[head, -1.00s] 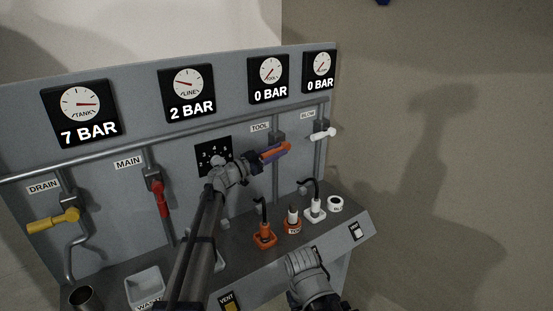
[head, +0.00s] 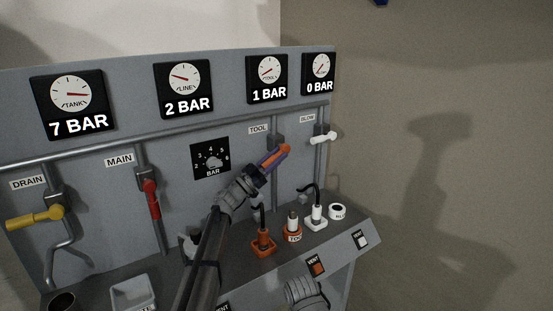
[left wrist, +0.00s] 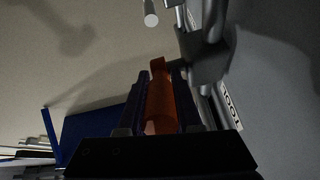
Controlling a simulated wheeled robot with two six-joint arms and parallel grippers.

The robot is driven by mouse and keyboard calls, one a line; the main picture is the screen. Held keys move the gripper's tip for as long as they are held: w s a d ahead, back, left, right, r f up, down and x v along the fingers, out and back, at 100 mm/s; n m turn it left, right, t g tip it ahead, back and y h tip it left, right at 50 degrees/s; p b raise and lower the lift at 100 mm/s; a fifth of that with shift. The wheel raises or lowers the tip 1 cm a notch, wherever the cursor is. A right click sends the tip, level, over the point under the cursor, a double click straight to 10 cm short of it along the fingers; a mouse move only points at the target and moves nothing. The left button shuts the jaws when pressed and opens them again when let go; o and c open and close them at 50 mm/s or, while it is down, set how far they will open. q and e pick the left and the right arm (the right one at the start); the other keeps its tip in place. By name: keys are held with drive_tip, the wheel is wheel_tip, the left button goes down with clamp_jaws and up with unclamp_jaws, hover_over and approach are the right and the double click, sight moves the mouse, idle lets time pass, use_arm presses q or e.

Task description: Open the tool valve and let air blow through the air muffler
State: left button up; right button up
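The tool valve has an orange handle (head: 285,149) below the TOOL label, pointing up and right in the head view. My left gripper (head: 273,160) has its fingers on both sides of this handle, which also shows between the fingers in the left wrist view (left wrist: 160,105). The TOOL gauge (head: 267,78) reads 1 BAR. On the shelf stand an orange fitting with a black hose (head: 263,240) and an orange-based fitting with a pale top (head: 293,222); I cannot tell which is the air muffler.
The white blow valve handle (head: 323,138) is close right of the tool valve. The red main handle (head: 152,199) and yellow drain handle (head: 35,217) are on the left. A white fitting (head: 316,212) and white ring (head: 338,211) stand at the shelf's right. A tray (head: 133,292) is front left.

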sight(278, 153)
use_arm(q)
drive_tip(key=shift+o, duration=0.8)
drive_tip(key=shift+r+p, duration=0.8)
drive_tip(key=shift+p, duration=0.05)
drive_tip(key=r+p, duration=0.5)
drive_tip(key=a+r+p, duration=0.1)
drive_tip(key=r+p, duration=0.1)
drive_tip(key=p, duration=0.1)
drive_tip(key=shift+w+r, duration=0.3)
drive_tip(key=shift+r, duration=0.1)
drive_tip(key=shift+s+d+r+p, duration=0.15)
drive_tip(key=shift+d+r+p, duration=0.25)
drive_tip(key=shift+d, duration=0.6)
drive_tip(key=shift+a, duration=0.1)
drive_tip(key=shift+a+f, duration=0.1)
drive_tip(key=shift+a, duration=0.25)
drive_tip(key=shift+s+d, duration=0.1)
